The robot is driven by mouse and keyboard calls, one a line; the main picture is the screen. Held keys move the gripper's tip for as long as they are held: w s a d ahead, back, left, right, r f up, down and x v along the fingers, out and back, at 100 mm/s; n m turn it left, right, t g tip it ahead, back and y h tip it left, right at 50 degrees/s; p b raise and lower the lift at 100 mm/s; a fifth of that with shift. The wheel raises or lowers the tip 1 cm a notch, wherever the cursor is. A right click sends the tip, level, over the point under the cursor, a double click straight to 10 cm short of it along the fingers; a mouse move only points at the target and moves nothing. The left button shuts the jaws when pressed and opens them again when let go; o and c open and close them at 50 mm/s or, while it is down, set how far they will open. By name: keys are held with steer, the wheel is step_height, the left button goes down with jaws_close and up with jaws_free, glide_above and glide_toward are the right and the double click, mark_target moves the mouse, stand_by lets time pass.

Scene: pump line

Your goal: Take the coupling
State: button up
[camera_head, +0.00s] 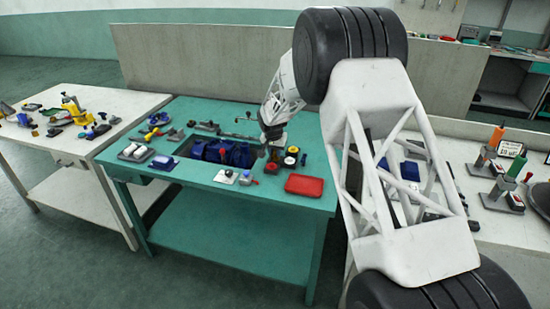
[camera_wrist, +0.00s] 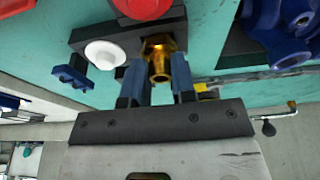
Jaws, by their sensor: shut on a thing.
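The coupling (camera_wrist: 158,58) is a brass, gold-coloured hollow fitting. In the wrist view it sits between the two blue fingers of my gripper (camera_wrist: 157,72), which is shut on it. A dark block (camera_wrist: 95,35) with a white round cap and a red round piece lies right beside the coupling; I cannot tell whether the coupling still touches it. In the head view my gripper (camera_head: 270,138) is low over the teal table (camera_head: 230,230), just right of the blue pump (camera_head: 222,152). The coupling cannot be made out there.
The blue pump body (camera_wrist: 285,30) also shows at the wrist view's upper right. A red tray (camera_head: 305,185) lies at the teal table's front right. A small blue part (camera_wrist: 72,76) is near the block. White tables with tools (camera_head: 85,105) flank the teal one.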

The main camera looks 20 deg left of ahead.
mark_target(275, 152)
steer(key=shift+r, duration=0.6)
stand_by(0.6)
steer(key=shift+w+v, duration=0.25)
steer(key=shift+v, duration=0.75)
steer(key=shift+w+v, duration=0.25)
steer(key=shift+v, duration=0.75)
steer(key=shift+r, duration=0.15)
